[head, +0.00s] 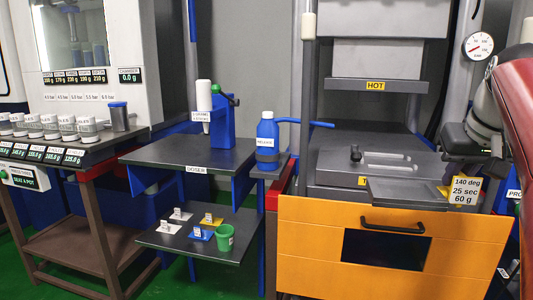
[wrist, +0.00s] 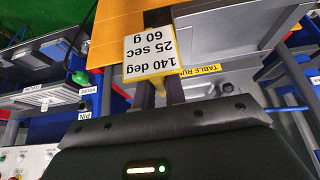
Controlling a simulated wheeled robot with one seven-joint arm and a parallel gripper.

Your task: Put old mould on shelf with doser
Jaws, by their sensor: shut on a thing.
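My gripper (head: 468,168) is at the right of the head view, in front of the press. It is shut on a yellow block with a white label, apparently the mould (head: 466,191), reading "140 deg, 25 sec, 60 g". In the wrist view the mould (wrist: 150,53) sits at the fingers (wrist: 160,90), and its label hides part of the grip. The dark shelf marked DOSER (head: 165,154) is left of centre in the head view. The blue doser (head: 222,118) with a white bottle stands at its back right. The front of that shelf is bare.
A lower shelf (head: 165,240) holds small labelled tiles and a green cup (head: 224,238). A blue release bottle (head: 267,135) stands on a small ledge right of the doser shelf. The press has an orange front (head: 320,240) with a handle and a grey plate (head: 420,193) above it.

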